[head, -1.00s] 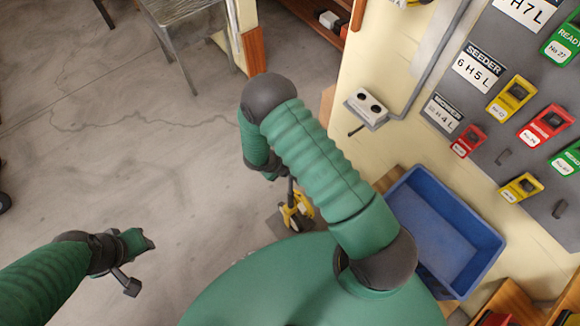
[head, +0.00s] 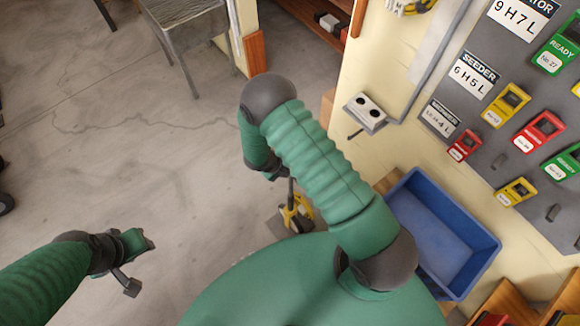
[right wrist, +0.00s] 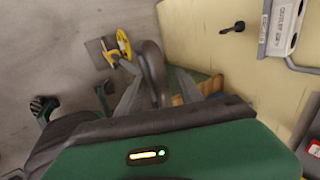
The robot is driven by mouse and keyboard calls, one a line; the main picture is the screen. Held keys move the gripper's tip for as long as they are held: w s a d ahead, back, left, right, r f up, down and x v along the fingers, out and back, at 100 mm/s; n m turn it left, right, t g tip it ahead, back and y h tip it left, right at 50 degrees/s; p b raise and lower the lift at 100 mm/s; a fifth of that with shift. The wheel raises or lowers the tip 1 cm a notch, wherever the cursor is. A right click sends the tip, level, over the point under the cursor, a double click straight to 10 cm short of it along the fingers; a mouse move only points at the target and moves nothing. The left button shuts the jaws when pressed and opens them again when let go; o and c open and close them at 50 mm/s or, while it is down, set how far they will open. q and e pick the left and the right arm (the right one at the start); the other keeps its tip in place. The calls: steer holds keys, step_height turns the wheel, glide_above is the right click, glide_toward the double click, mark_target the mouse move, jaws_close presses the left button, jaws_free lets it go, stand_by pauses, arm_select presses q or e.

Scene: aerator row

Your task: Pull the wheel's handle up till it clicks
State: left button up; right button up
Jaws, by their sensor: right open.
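The yellow wheel device (head: 297,212) stands low on the floor near the blue bin in the head view. A dark upright bar, seemingly its handle (head: 291,186), rises from it towards my right gripper (head: 276,175), which is mostly hidden by its wrist. In the right wrist view the yellow wheel (right wrist: 124,44) is beyond the fingers. A thick dark grey rounded bar (right wrist: 152,70), which looks like the handle, lies between the spread fingers of my open right gripper (right wrist: 158,92); contact cannot be told. My left gripper (head: 142,241) is away at the left over bare floor, its jaws unclear.
A blue bin (head: 440,230) sits right of my right arm against the cream wall. A grey box with two round holes (head: 365,112) is on the wall. A tag board (head: 500,140) hangs at the right. A metal table (head: 185,30) stands at the back.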

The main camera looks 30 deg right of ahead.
stand_by(0.4)
steer(key=p+v, duration=0.7)
steer(key=v, duration=0.2)
steer(key=shift+p, duration=0.3)
steer(key=shift+w+d, duration=0.1)
steer(key=s+a+r+n+y+b, duration=0.1)
steer(key=s+r+n+y+b, duration=0.1)
steer(key=r+n, duration=0.4)
steer(key=s+a+r+n+t+y+b, duration=0.1)
steer(key=s+r+n, duration=0.3)
steer(key=n, duration=1.3)
steer(key=s+a+r+n+t+y+b, duration=0.1)
steer(key=s+r+n+y+b, duration=0.1)
steer(key=r+n, duration=0.7)
steer(key=n, duration=0.3)
steer(key=shift+s+r+y+b, duration=0.3)
steer(key=shift+s+y+b, duration=0.1)
